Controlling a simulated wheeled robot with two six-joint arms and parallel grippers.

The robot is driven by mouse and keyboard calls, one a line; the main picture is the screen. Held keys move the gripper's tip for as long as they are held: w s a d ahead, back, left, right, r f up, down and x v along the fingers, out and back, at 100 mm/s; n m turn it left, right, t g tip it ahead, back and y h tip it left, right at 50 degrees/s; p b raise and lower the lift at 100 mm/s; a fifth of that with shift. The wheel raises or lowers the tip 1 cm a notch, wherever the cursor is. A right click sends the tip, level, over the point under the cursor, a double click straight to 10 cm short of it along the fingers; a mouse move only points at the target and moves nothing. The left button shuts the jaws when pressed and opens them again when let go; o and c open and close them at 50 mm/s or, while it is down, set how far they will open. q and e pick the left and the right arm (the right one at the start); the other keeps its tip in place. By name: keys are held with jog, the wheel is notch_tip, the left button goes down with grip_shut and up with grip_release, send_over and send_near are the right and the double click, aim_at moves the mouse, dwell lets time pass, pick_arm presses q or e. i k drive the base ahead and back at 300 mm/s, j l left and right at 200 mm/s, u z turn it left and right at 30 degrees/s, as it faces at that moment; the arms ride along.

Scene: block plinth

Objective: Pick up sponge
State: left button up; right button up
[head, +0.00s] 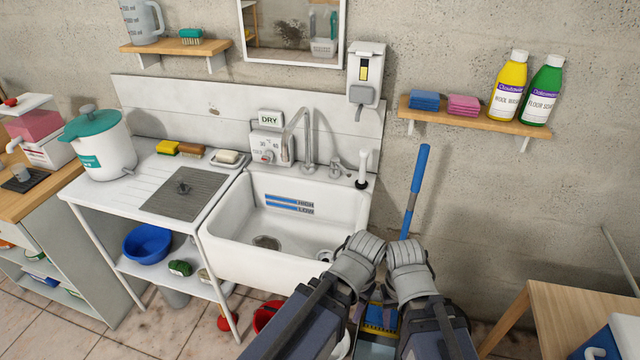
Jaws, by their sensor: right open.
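A yellow sponge (168,147) with a dark green side lies at the back of the white draining board, left of the sink (225,243). A brown block or brush (191,150) lies right beside it. My left gripper (366,243) and right gripper (405,248) are close together over the sink's front right corner, far from the sponge. The right gripper is open, with nothing seen in it. The left gripper's fingers are folded from view, so its opening cannot be told.
A soap bar on a dish (228,158) sits by the tap (307,140). A white pot with teal lid (98,145) stands left. Folded blue (425,101) and pink (463,105) cloths or sponges and two bottles (509,87) are on the right shelf. A blue-handled tool (416,190) leans by the wall.

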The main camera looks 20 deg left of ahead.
aim_at(167, 147)
jog(key=u, duration=1.5)
